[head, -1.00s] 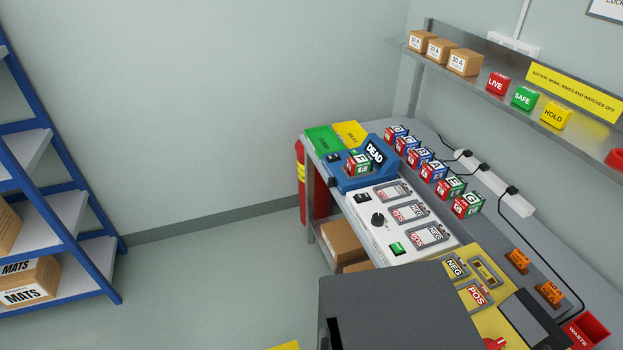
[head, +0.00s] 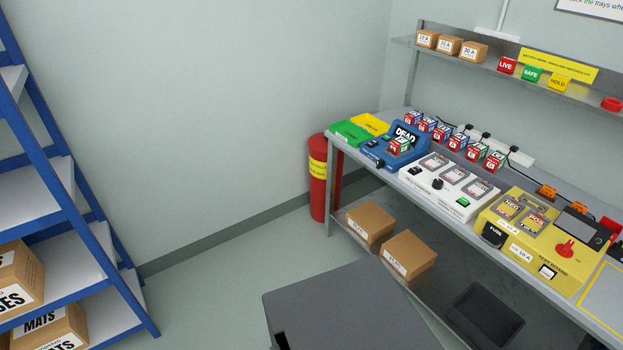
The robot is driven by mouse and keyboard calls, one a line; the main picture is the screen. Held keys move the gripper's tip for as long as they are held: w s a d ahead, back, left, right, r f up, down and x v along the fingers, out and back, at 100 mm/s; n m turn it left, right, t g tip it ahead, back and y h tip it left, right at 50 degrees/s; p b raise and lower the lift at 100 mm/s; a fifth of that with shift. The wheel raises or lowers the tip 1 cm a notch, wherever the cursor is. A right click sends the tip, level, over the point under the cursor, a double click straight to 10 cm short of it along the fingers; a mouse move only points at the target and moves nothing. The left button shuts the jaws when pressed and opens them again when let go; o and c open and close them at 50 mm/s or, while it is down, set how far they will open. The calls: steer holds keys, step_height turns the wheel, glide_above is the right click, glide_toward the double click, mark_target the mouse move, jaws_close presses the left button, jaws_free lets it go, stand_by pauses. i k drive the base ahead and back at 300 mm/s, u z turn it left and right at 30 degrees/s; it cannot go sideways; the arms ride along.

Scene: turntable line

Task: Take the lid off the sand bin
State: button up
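A red cylindrical bin (head: 318,203) with a yellow label band stands upright on the floor at the left end of the workbench, close to the wall. I take it for the sand bin; the label is too small to read. Its red lid (head: 317,141) sits on top, and the bench end covers part of the bin's right side. My gripper is not in view.
The workbench (head: 460,222) runs along the right, holding testers and several small blocks. Cartons (head: 371,222) and a dark tray (head: 486,315) sit on its lower shelf. A blue rack (head: 75,240) stands at left. Open floor (head: 215,275) lies between the rack and bench.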

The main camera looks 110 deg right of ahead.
mark_target(318, 143)
steer(key=z, duration=0.25)
steer(key=i, duration=0.3)
steer(key=z, duration=3.95)
steer(key=i, duration=1)
steer(key=u, duration=0.15)
steer(key=k, duration=1.25)
steer(key=z, duration=0.35)
steer(key=i, duration=1.6)
steer(key=z, duration=0.2)
